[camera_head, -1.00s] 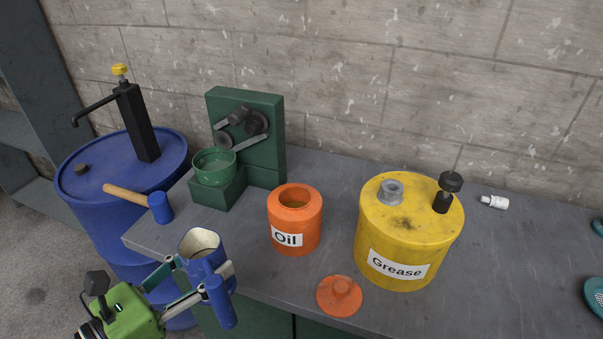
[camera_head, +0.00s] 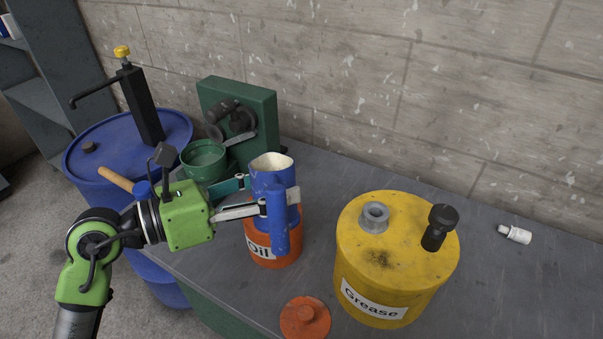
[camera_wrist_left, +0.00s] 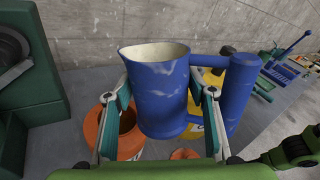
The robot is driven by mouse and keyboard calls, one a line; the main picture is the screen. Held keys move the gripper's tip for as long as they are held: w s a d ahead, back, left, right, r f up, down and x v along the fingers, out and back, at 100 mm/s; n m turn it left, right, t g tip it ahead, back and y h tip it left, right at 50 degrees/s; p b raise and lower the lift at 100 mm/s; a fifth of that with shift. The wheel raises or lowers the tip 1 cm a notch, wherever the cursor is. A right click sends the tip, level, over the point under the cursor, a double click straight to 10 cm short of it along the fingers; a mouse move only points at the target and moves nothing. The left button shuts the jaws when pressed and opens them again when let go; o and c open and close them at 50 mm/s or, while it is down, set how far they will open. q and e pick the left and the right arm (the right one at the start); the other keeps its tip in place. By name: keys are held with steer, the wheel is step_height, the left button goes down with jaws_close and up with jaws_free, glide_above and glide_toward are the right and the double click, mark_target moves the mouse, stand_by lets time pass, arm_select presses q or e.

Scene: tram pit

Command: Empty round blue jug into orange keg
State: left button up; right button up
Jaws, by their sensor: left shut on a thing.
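My left gripper (camera_head: 262,202) is shut on the round blue jug (camera_head: 270,180), one finger on each side of its body. The jug is upright, with its cream inside showing at the top and its handle toward the camera. In the head view it hides much of the orange keg (camera_head: 262,246), labelled Oil, which stands on the bench. In the left wrist view the jug (camera_wrist_left: 160,95) is held above and in front of the open keg (camera_wrist_left: 98,128). The orange lid (camera_head: 305,318) lies on the bench. My right gripper is not in view.
The yellow Grease drum (camera_head: 385,265) stands right of the keg. A green machine with a green bowl (camera_head: 204,162) is behind left, beside a mallet (camera_head: 117,180) and a blue barrel (camera_head: 100,150). A small white bottle (camera_head: 515,234) lies at the right.

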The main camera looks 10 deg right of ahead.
arm_select(q)
steer(key=shift+w+d+r, duration=0.1)
steer(key=shift+d, duration=0.05)
steer(key=n+p, duration=0.1)
steer(key=p, duration=0.1)
steer(key=a+f+n+p, duration=0.1)
steer(key=p, duration=0.1)
steer(key=shift+s+a+g, duration=0.2)
steer(key=shift+s+g, duration=0.2)
steer(key=f+n+g+p, duration=0.1)
steer(key=f+n+p, duration=0.1)
steer(key=p, duration=0.1)
steer(key=f+n+g+y+p, duration=0.1)
steer(key=f+n+p, duration=0.1)
steer(key=p, duration=0.1)
steer(key=shift+w+d, duration=0.2)
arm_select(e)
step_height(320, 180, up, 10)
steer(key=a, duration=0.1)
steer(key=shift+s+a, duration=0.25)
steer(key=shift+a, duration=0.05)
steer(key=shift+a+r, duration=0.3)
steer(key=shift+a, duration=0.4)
arm_select(q)
steer(key=shift+p, duration=0.55)
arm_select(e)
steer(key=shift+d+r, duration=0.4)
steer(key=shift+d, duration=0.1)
